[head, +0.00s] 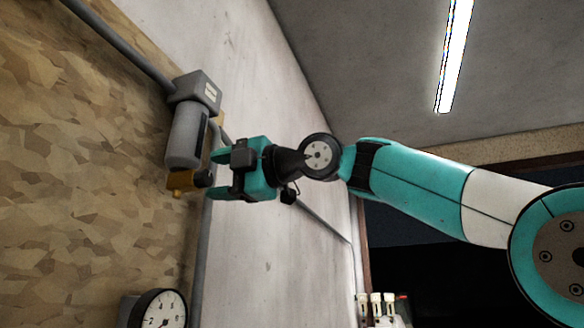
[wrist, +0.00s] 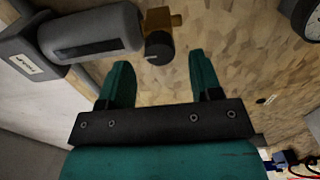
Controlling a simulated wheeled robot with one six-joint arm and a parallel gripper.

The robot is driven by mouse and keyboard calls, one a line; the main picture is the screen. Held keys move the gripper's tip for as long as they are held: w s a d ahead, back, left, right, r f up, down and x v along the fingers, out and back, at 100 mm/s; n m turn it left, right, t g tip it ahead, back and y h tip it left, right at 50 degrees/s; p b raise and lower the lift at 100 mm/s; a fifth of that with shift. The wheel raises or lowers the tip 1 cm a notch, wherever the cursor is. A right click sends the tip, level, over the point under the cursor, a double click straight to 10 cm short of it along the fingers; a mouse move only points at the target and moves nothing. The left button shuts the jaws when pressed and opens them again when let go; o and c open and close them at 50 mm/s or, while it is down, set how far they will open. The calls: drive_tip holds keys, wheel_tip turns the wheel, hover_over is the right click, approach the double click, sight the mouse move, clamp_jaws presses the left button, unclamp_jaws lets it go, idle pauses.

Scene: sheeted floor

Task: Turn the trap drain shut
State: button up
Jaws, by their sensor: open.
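The trap drain has a dark round knob (wrist: 159,48) on a brass fitting (wrist: 163,18) at the end of a grey cylindrical trap bowl (wrist: 92,32). In the head view the trap bowl (head: 186,136), brass fitting (head: 180,181) and dark knob (head: 203,178) are fixed at the wall. My gripper (head: 212,175) is open beside the knob. In the wrist view my gripper (wrist: 163,76) has two teal fingers apart, with the knob just beyond their tips, nearer the left finger. Nothing is between the fingers. The knob's turn position cannot be told.
A grey block (head: 197,90) joins the trap to a pipe (head: 118,40). A round dial gauge (head: 159,310) is lower on the wall. Small white-capped items (head: 376,305) stand at the bottom. The patterned wall right of the knob is largely clear in the wrist view.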

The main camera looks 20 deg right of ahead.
drive_tip(key=b+v, duration=0.2)
drive_tip(key=v, duration=1.3)
drive_tip(key=shift+s, duration=0.15)
drive_tip(key=w+a+f+m+g+h, duration=0.1)
drive_tip(key=a+f+m+g+h, duration=0.15)
drive_tip(key=f+m, duration=0.75)
drive_tip(key=w+a+f+m+g+h, duration=0.1)
drive_tip(key=f+m+g+h, duration=0.2)
drive_tip(key=f, duration=1.4)
drive_tip(key=s+d+f+m+g+h, duration=0.2)
drive_tip(key=s+f+m, duration=0.2)
drive_tip(key=s+f, duration=0.5)
drive_tip(key=s+d+f+m+g+h, duration=0.1)
drive_tip(key=s+f+m+g+h, duration=0.1)
drive_tip(key=s+f, duration=0.6)
wheel_tip(320, 180, down, 7)
drive_tip(key=m+g, duration=0.1)
drive_tip(key=m, duration=0.1)
drive_tip(key=shift+s+d+m, duration=0.3)
drive_tip(key=shift+s+d, duration=0.05)
drive_tip(key=shift+s, duration=0.05)
